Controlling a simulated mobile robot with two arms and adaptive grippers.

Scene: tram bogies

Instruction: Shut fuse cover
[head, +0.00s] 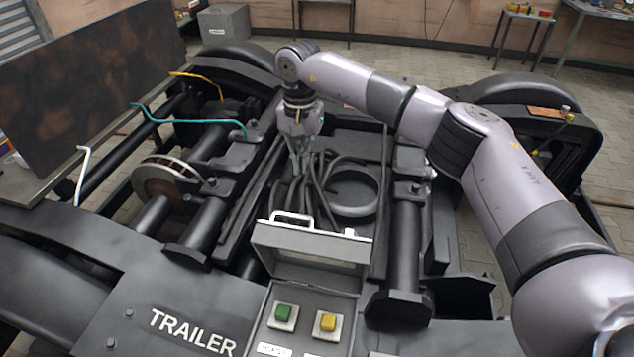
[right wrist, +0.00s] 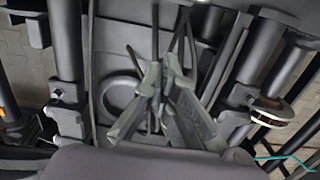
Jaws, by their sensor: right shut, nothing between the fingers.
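A grey box (head: 262,340) sits on the frame at the bottom middle of the head view, with a green button (head: 284,314) and a yellow button (head: 328,322) in it. Its cover (head: 312,248) stands raised at the far side, so the box is open. A pale handle (head: 290,217) runs along the cover's top edge. My right gripper (head: 300,165) is beyond the cover, pointing down over the dark cables, apart from the cover. In the right wrist view its fingers (right wrist: 165,75) are shut and empty. The left gripper is not in view.
Dark cables and a round ring (head: 352,192) lie below the right gripper. A brake disc (head: 165,185) and a brown panel (head: 90,80) are at the left. Wheels and frame beams surround the middle. My right arm crosses the right side.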

